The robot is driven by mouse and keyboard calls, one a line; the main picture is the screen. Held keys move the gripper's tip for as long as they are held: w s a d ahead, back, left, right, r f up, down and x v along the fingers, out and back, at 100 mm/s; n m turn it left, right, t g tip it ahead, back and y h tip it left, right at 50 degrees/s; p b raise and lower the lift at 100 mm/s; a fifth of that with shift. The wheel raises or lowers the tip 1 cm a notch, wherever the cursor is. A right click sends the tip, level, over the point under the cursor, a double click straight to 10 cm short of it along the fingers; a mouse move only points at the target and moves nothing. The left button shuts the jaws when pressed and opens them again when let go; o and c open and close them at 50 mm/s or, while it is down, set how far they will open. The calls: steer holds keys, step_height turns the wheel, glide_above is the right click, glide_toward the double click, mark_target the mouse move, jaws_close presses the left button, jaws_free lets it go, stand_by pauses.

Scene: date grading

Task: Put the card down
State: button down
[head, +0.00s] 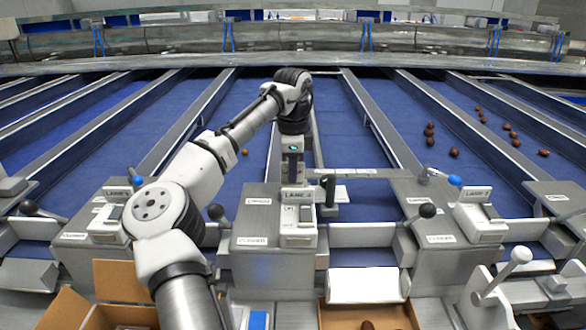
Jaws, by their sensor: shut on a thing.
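My gripper (292,178) points down just behind and above the white box marked LANE 4 (299,226), at the middle of the picture. Its jaws are shut on a thin thing that I take to be the card. The fingertips and what they hold are small here, and I cannot clearly make out the card's outline. I cannot tell whether it touches the box. A small white rectangle (341,193) shows to the right, beside a dark upright piece (328,190).
Blue lanes with metal dividers run away from me. Brown dates (454,152) lie in the right lanes. Black-knobbed levers (427,210) flank the middle station. Another cardboard box (120,275) stands front left.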

steer(key=c, duration=1.6)
jaws_free()
steer(key=shift+o, duration=0.2)
step_height(320, 180, up, 12)
